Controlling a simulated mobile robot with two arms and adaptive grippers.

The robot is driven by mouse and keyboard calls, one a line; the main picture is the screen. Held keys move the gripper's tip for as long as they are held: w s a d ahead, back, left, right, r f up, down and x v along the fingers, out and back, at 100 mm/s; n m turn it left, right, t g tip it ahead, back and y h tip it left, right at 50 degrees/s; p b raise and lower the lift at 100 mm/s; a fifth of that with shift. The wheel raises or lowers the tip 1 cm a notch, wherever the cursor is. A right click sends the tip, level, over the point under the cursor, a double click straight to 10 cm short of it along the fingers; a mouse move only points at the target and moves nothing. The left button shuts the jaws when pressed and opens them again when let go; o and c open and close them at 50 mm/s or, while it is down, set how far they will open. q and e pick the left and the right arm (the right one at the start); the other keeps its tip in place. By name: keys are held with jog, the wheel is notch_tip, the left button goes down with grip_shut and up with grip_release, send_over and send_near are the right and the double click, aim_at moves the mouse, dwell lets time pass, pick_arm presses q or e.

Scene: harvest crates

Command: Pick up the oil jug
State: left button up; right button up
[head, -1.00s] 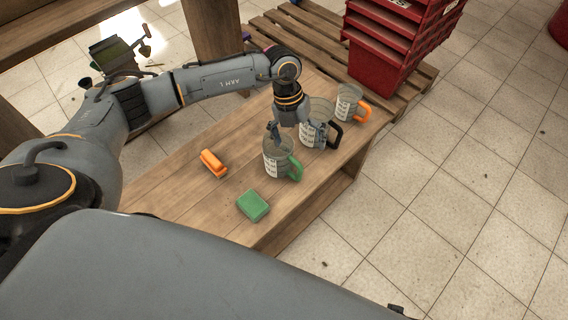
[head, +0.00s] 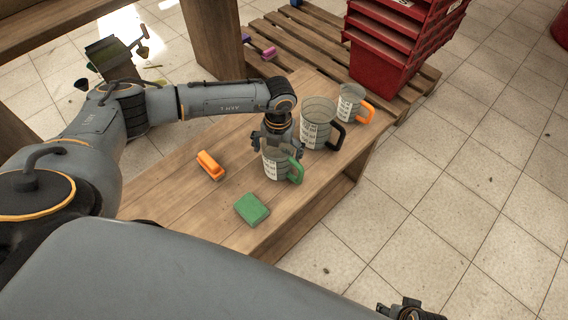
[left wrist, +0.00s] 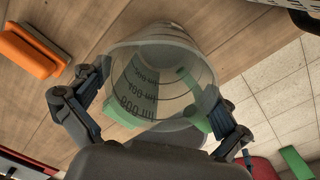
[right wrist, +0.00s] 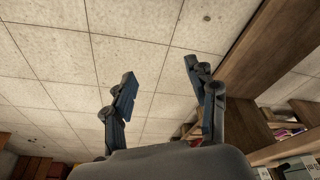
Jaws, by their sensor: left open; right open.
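Three clear measuring jugs stand upright in a row on the wooden bench; I cannot tell from the labels which holds oil. The nearest has a green handle (head: 276,168), the middle one a black handle (head: 319,124), the far one an orange handle (head: 349,104). My left gripper (head: 281,142) is over the green-handled jug. In the left wrist view the open fingers (left wrist: 160,106) are on opposite sides of that jug (left wrist: 165,75); whether they touch it is unclear. My right gripper (right wrist: 160,75) is open and empty above floor tiles; it shows partly at the head view's bottom edge (head: 408,309).
An orange brush (head: 211,166) and a green sponge (head: 252,208) lie on the bench (head: 180,200) left of and in front of the jugs. Stacked red crates (head: 385,60) stand on a wooden pallet (head: 425,78) behind.

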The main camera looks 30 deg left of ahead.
pick_arm(q)
jog(key=shift+f, duration=1.55)
jog(key=shift+s, duration=0.15)
jog(key=c, duration=1.1)
pick_arm(e)
jog(key=shift+w+r, duration=0.1)
jog(key=shift+r, duration=0.85)
